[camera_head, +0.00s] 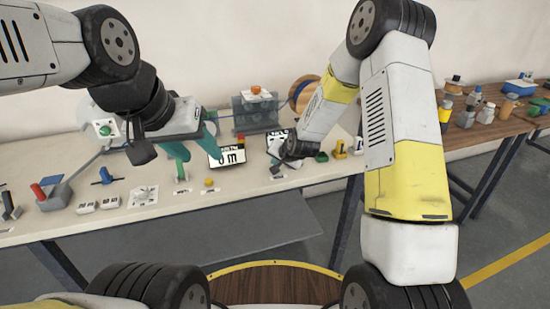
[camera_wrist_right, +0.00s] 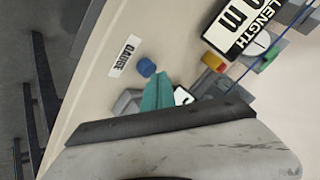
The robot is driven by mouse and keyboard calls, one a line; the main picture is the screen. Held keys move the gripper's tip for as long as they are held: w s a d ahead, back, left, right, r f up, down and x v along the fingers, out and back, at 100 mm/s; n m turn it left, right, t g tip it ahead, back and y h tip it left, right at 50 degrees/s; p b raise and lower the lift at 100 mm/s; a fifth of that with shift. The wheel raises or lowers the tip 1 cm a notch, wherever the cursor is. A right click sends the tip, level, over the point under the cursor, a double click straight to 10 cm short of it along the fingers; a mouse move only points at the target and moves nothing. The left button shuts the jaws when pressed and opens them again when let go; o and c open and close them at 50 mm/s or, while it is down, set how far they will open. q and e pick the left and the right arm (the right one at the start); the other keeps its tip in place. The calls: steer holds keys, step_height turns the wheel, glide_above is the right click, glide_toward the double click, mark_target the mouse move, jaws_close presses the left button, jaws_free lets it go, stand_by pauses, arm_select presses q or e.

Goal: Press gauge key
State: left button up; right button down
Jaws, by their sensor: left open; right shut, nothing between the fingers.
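The white label reading GAUGE (camera_wrist_right: 125,56) lies near the table's front edge in the right wrist view. A small blue round key (camera_wrist_right: 146,67) sits beside it. My right gripper shows teal fingertips (camera_wrist_right: 159,92) there, shut and empty, close to the blue key; I cannot tell whether they touch it. In the head view my right gripper (camera_head: 277,161) is low over the table, and the key is not clearly visible. My left gripper (camera_head: 197,139) is open and empty, its teal fingers above the table left of the LENGTH display (camera_head: 228,157).
The LENGTH display also shows in the wrist view (camera_wrist_right: 244,25), beside a red and yellow block (camera_wrist_right: 214,62). A yellow ball-like knob (camera_head: 208,182) stands left of the right gripper. Several small tools and labels line the table front. A wooden table (camera_head: 490,125) stands right.

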steer(key=shift+f, duration=0.5)
stand_by(0.7)
steer(key=shift+r, duration=0.95)
steer(key=shift+r, duration=0.1)
steer(key=shift+r, duration=2.4)
